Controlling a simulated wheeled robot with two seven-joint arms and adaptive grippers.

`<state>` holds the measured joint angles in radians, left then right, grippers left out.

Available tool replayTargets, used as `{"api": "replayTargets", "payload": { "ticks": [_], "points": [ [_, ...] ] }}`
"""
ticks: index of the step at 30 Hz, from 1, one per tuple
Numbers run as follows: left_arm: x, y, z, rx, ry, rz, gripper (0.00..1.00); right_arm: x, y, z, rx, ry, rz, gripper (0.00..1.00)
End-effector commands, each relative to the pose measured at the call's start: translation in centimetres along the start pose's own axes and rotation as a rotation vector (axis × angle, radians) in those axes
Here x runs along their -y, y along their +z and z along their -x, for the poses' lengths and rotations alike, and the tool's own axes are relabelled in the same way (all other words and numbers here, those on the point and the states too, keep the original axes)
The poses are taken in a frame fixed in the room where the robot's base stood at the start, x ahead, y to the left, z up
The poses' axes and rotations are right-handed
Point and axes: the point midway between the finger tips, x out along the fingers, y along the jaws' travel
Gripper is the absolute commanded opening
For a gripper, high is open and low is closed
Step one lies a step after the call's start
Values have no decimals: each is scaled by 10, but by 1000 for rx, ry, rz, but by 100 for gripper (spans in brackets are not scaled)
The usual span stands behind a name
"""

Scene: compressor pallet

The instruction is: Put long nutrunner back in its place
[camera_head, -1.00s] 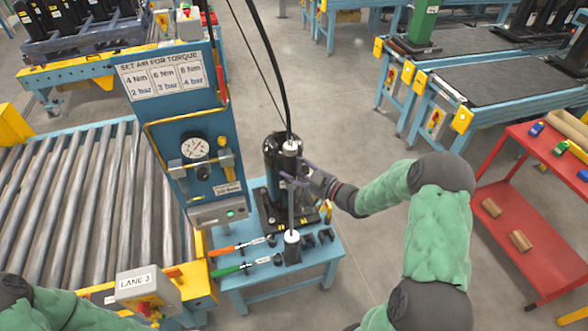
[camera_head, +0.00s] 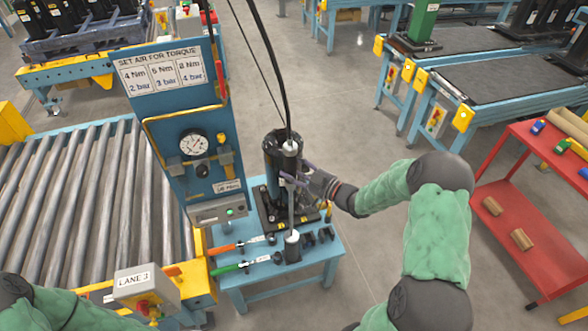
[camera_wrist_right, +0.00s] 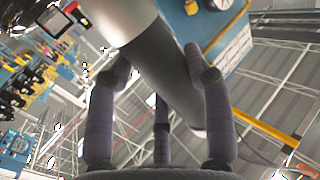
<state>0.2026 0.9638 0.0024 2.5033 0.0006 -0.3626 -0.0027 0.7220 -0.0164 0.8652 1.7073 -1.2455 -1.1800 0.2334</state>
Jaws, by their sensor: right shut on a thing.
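The long nutrunner (camera_head: 291,162) hangs upright on a black hose, with a dark body and a thin grey lower shaft. My right gripper (camera_head: 297,182) is shut around it from the right. In the right wrist view, the purple-grey fingers (camera_wrist_right: 160,115) close around its grey cylindrical body (camera_wrist_right: 160,68). Its lower end meets the white-topped black holder (camera_head: 293,253) on the small blue table (camera_head: 325,256); I cannot tell whether it sits inside or just above. My left gripper is out of view; only part of that arm shows at bottom left.
A black compressor (camera_head: 273,160) stands on the table just behind the nutrunner. Orange (camera_head: 222,249) and green (camera_head: 228,270) handled tools lie at the table's left. The blue gauge panel (camera_head: 180,110) and roller conveyor (camera_head: 70,200) are left. A red cart (camera_head: 520,220) stands right, beyond open floor.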

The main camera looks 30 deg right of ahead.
Motion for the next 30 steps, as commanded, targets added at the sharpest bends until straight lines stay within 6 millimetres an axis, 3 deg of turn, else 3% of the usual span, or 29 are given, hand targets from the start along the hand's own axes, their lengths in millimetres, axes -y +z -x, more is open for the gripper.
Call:
{"api": "replayTargets", "payload": {
  "ticks": [9,10,12,23,30],
  "points": [
    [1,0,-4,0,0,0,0,-2,2,0,-7,1,5,0],
    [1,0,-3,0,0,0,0,-2,1,0,-7,1,5,60],
    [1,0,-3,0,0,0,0,-2,1,0,-6,1,5,79],
    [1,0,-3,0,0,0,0,1,6,1,4,0,-3,79],
    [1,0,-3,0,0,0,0,-1,5,26,2,3,-1,79]
  ]
}}
